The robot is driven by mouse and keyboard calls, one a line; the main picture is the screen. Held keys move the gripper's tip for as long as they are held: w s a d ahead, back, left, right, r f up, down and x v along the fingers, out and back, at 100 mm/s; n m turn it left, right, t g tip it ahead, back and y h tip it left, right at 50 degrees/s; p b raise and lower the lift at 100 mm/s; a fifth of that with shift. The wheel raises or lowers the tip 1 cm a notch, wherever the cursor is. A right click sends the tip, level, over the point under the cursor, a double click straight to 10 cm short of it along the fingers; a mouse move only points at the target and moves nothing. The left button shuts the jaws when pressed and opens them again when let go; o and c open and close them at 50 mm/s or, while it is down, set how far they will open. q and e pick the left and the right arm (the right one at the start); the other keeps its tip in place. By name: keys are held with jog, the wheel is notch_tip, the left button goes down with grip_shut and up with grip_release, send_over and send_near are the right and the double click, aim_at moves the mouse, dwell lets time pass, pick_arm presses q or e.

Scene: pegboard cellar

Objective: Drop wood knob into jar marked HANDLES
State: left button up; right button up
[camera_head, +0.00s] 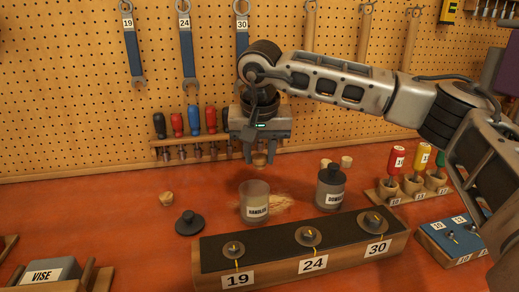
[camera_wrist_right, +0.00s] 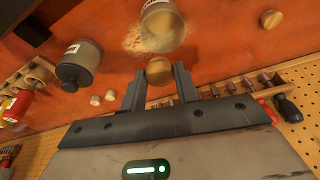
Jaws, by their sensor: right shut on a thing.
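My right gripper (camera_head: 259,157) is shut on a wood knob (camera_wrist_right: 159,72) and holds it in the air. In the head view the knob hangs just above and behind the open jar (camera_head: 254,198), whose small label seems to read HANDLES. The jar is clear glass, upright, with no lid on it. In the right wrist view the jar (camera_wrist_right: 162,28) lies just beyond the knob, apart from it. A dark lid (camera_head: 189,222) lies on the table left of the jar. My left gripper is not in view.
A second jar (camera_head: 330,188) with a dark lid stands to the right; its label is hard to read. Loose wood knobs lie at the left (camera_head: 166,199) and behind that jar (camera_head: 346,161). A block numbered 19, 24, 30 (camera_head: 300,250) fills the front. Screwdrivers (camera_head: 177,125) hang behind.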

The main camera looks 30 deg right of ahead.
jog(key=o, duration=1)
jog(key=shift+r, duration=0.1)
jog(key=v, duration=1.5)
jog(key=shift+s+r, duration=0.2)
jog(key=shift+r, duration=0.1)
